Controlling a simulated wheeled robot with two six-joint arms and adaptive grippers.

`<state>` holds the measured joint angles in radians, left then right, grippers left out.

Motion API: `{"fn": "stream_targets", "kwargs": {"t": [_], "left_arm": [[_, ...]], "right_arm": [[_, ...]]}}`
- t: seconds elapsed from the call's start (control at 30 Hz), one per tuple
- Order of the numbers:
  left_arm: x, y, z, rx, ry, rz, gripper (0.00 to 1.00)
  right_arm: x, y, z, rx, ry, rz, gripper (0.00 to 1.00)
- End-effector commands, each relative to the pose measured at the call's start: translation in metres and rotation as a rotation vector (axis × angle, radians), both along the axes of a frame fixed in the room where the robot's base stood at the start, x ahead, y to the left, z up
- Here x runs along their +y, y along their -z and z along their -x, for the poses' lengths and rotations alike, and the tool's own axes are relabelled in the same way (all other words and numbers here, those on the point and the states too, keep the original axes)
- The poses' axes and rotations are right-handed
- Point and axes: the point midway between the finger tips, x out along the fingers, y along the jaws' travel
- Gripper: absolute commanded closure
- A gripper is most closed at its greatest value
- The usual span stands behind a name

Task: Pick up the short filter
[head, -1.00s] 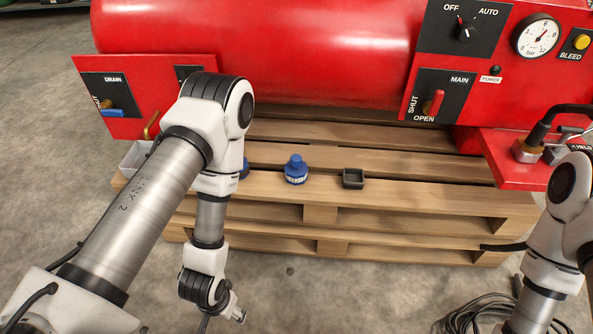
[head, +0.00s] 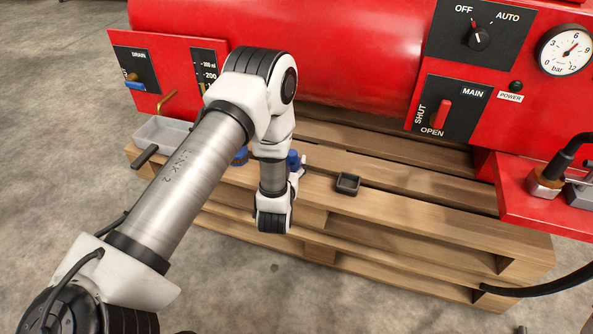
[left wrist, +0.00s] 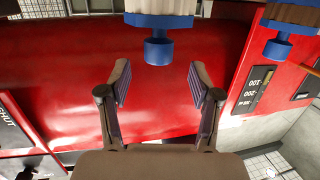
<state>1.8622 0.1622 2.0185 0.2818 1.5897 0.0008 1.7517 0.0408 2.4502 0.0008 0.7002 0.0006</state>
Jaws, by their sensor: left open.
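Two blue-capped filters stand on the wooden pallet. One filter (head: 292,158) shows only in part behind my left wrist in the head view. The other (head: 240,155) is mostly hidden by my left arm. In the left wrist view the first filter (left wrist: 158,48) has a blue knob and flange and a pale body cut off by the top edge. The second filter (left wrist: 278,47) is at the upper right there. I cannot tell which is shorter. My left gripper (left wrist: 160,70) is open and empty, its fingers apart and pointing towards the first filter's knob.
A small dark square cup (head: 347,184) stands on the pallet (head: 420,205) right of the gripper. A grey tray (head: 165,132) is at the pallet's left end. The red tank (head: 300,45) with its panels rises behind. A black cable (head: 550,288) crosses at the right.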

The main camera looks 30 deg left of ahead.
Motion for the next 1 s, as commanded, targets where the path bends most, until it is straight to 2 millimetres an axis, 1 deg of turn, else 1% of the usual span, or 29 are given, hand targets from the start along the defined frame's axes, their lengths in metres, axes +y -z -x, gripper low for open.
{"fn": "stream_targets", "kwargs": {"t": [0.03,0.13,0.2,0.27,0.47,0.57,0.6,0.63,0.67,1.0], "left_arm": [[0.003,0.007,-0.007,-0.004,-0.001,0.000,0.36],[0.010,0.011,-0.025,-0.004,-0.001,0.000,0.36],[0.015,0.011,-0.035,-0.003,0.000,0.001,0.36],[0.017,0.009,-0.040,-0.001,0.001,0.000,0.36],[0.017,0.007,-0.041,0.003,0.001,-0.001,0.36],[0.017,0.007,-0.041,0.003,0.001,-0.001,0.68],[0.017,0.007,-0.041,0.003,0.001,-0.001,0.82],[0.017,0.007,-0.041,0.003,0.001,-0.001,0.93],[0.017,0.007,-0.040,0.003,0.001,-0.001,1.00],[0.017,0.007,-0.040,0.003,0.001,0.000,1.00]], "right_arm": [[0.000,0.013,0.000,-0.001,0.002,0.000,0.35],[-0.001,0.029,-0.001,-0.003,0.005,0.000,0.35],[-0.001,0.031,-0.001,-0.004,0.006,0.001,0.35],[-0.001,0.032,-0.002,-0.004,0.007,0.001,0.35],[-0.001,0.030,-0.002,-0.005,0.007,0.001,0.35],[-0.001,0.030,-0.002,-0.005,0.007,0.001,0.35],[-0.001,0.030,-0.002,-0.005,0.007,0.001,0.35],[-0.001,0.030,-0.002,-0.005,0.007,0.001,0.35],[-0.001,0.030,-0.002,-0.005,0.007,0.001,0.35],[-0.001,0.029,-0.002,-0.004,0.007,0.001,0.35]]}}
